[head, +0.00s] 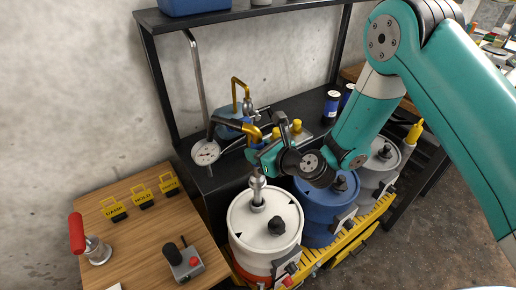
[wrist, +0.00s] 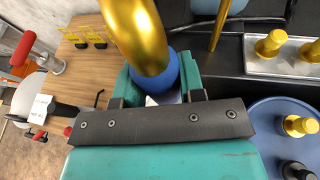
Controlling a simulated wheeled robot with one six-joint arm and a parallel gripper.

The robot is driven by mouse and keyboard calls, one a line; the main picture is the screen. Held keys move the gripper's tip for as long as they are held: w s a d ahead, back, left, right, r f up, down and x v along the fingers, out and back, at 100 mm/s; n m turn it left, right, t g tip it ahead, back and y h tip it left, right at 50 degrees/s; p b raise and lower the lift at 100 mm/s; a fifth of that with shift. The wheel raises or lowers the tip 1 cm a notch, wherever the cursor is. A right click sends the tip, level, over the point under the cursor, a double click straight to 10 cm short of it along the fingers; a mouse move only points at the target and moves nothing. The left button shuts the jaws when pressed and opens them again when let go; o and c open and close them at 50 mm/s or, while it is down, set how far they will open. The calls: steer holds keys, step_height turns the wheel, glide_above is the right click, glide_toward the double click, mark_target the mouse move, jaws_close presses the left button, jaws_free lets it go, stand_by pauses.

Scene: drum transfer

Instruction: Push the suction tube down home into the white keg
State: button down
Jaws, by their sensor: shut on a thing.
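The white keg (head: 250,228) stands at the front of the row, with a silver neck fitting (head: 257,192) upright on its lid and a black knob beside it. My gripper (head: 256,155) is directly above that fitting. It is shut on the suction tube's blue collar (wrist: 172,72), below the tube's golden elbow (wrist: 140,30). The elbow also shows in the head view (head: 252,133). The tube looks about upright over the neck. Its lower end is hidden, so I cannot tell how deep it sits. The wrist view does not clearly show the keg.
A blue drum (head: 316,231) and a grey drum (head: 384,157) stand to the right on a yellow platform (head: 355,234). A dial gauge (head: 206,153) is left of my gripper. A wooden table (head: 145,226) at left holds yellow signs, a red-handled device and a control box (head: 184,263).

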mark_target(261, 177)
steer(key=shift+f+b, duration=2.8)
steer(key=shift+f, duration=1.3)
steer(key=shift+f+b, duration=0.4)
steer(key=shift+f, duration=0.35)
steer(key=c, duration=0.6)
jaws_free()
steer(key=shift+c, duration=0.2)
steer(key=shift+f, duration=0.1)
